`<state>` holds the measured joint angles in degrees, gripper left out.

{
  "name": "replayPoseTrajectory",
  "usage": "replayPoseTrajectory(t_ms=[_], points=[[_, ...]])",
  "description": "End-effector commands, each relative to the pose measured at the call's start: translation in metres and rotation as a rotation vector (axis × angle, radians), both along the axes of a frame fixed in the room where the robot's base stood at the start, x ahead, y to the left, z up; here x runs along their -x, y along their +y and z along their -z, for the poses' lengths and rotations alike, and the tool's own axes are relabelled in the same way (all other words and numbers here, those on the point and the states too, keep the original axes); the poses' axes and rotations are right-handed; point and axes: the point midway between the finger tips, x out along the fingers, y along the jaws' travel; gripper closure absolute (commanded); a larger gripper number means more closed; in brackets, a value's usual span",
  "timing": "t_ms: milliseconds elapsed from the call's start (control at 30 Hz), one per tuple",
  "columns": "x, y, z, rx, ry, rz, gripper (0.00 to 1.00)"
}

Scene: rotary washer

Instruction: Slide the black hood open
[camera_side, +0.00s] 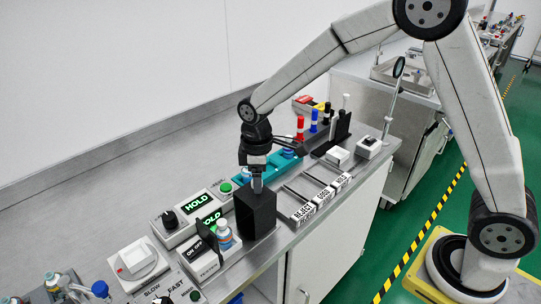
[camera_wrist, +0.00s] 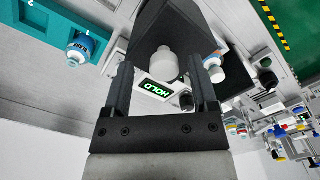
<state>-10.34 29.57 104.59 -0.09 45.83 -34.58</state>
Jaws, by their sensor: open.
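The black hood (camera_side: 256,214) stands upright as a tall box near the bench's front edge. In the wrist view it is the large dark shape (camera_wrist: 172,25) at the top. My gripper (camera_side: 257,186) points down at the hood's top in the side view. It is open, with its fingers (camera_wrist: 162,75) apart in the wrist view. A white bottle (camera_wrist: 165,66) shows between the fingers in that view, close to the hood. Whether it is inside the hood, and whether the fingers touch the hood, I cannot tell.
A control box with a green HOLD display (camera_side: 197,202) is left of the hood. A white bottle with a blue label (camera_side: 224,235) stands close beside the hood. A teal rack (camera_side: 285,160) is behind. Trays labelled REJECT, GOOD and HOLD (camera_side: 320,199) lie to the right.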

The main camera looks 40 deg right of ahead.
Motion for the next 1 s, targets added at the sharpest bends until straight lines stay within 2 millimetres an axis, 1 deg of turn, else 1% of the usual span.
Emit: replayPoseTrajectory(t_ms=[167, 267, 500, 700, 833, 1000], points=[[0.000, 0.001, -0.010, -0.001, -0.002, 0.000, 0.25], [-0.001, 0.000, -0.021, -0.001, -0.004, 0.000, 0.25], [-0.001, 0.000, -0.053, -0.001, -0.005, 0.000, 0.25], [-0.001, 0.000, -0.072, 0.000, -0.004, 0.000, 0.25], [0.000, -0.001, -0.077, 0.001, -0.002, 0.000, 0.25], [0.000, -0.001, -0.078, 0.001, -0.002, 0.000, 0.25]])
